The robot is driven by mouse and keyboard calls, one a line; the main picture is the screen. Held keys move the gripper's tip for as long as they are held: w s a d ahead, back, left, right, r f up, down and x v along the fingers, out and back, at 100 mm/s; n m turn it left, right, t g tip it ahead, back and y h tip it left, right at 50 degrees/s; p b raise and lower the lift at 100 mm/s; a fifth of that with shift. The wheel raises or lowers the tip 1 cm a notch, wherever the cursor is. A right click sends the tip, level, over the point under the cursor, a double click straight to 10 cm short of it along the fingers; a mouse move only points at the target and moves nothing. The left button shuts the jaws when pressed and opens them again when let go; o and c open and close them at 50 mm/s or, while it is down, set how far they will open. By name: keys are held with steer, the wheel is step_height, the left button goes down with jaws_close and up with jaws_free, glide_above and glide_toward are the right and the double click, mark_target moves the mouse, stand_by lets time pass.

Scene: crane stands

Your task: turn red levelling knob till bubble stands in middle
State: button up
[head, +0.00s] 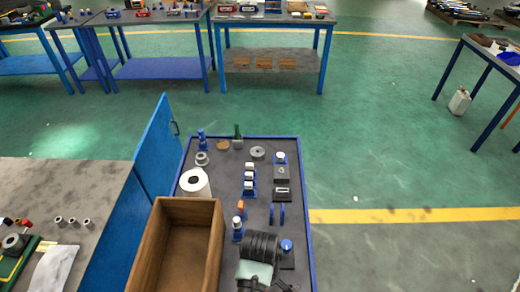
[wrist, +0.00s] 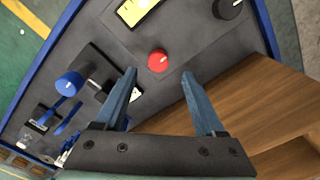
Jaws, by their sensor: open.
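The red knob (wrist: 158,61), with a pale mark on its top, stands on a dark grey plate in the wrist view. My gripper (wrist: 158,75) is open, its two blue fingers spread either side of the knob's near edge in the picture. I cannot tell how high the fingertips are above it, and no contact shows. The yellow level vial (wrist: 136,9) is cut off by the top edge of the wrist view, and its bubble cannot be made out. A black knob (wrist: 229,8) is at the upper right. In the head view my arm hides the red knob.
A wooden box (wrist: 262,105) is close to my right finger. A blue knob (wrist: 70,82) on a dark block is to the left. In the head view, small parts stand on the blue-edged bench (head: 306,205) beyond my arm.

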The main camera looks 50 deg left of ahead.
step_height(320, 180, down, 6)
steer(key=shift+w+r, duration=0.1)
steer(key=shift+c, duration=0.2)
jaws_close()
stand_by(0.3)
